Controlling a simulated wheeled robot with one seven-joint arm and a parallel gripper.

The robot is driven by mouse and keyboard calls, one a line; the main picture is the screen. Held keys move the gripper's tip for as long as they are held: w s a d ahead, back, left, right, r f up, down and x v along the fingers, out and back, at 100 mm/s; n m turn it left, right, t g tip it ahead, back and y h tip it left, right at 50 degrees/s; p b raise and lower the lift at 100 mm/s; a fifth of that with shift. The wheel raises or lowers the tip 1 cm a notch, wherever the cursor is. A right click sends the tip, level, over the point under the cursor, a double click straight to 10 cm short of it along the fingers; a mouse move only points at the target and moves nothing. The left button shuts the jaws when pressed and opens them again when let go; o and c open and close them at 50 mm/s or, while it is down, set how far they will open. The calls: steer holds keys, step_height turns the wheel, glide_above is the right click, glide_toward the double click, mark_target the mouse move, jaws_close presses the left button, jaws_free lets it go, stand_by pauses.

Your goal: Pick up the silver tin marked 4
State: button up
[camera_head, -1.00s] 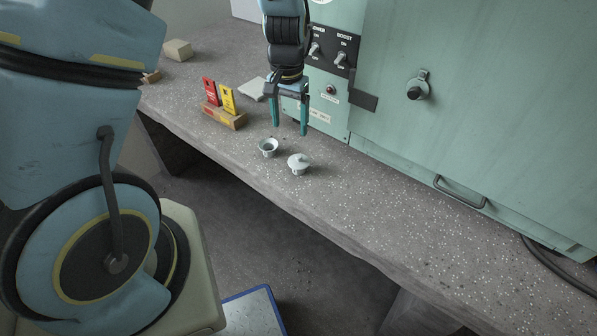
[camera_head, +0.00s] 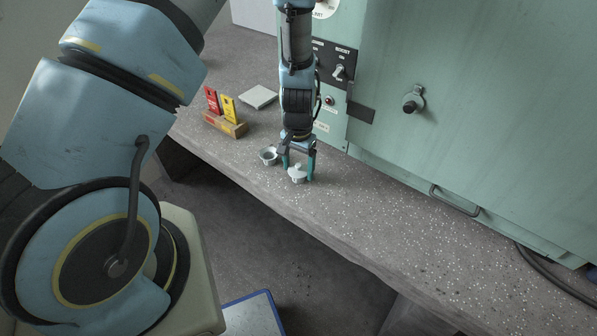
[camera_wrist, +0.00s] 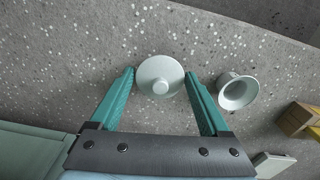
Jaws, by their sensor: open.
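No silver tin with a 4 on it shows in either view. A small pale lidded pot with a round knob (camera_head: 297,175) stands upright on the bench. It also shows in the wrist view (camera_wrist: 161,77), between the fingertips. My gripper (camera_head: 298,173) is open and pointed down, with its teal fingers (camera_wrist: 160,73) on either side of the lidded pot. I cannot tell whether they touch it. An open pale flared cup (camera_head: 268,156) stands just to the left of it; in the wrist view the cup (camera_wrist: 238,92) is to the right of the right finger.
A wooden block holding red and yellow cards (camera_head: 226,124) stands further left on the speckled bench (camera_head: 400,235). A flat grey slab (camera_head: 259,97) lies behind it. A green cabinet (camera_head: 450,110) with a handle and switches runs along the back.

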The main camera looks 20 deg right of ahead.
steer(key=shift+f, duration=0.75)
jaws_close()
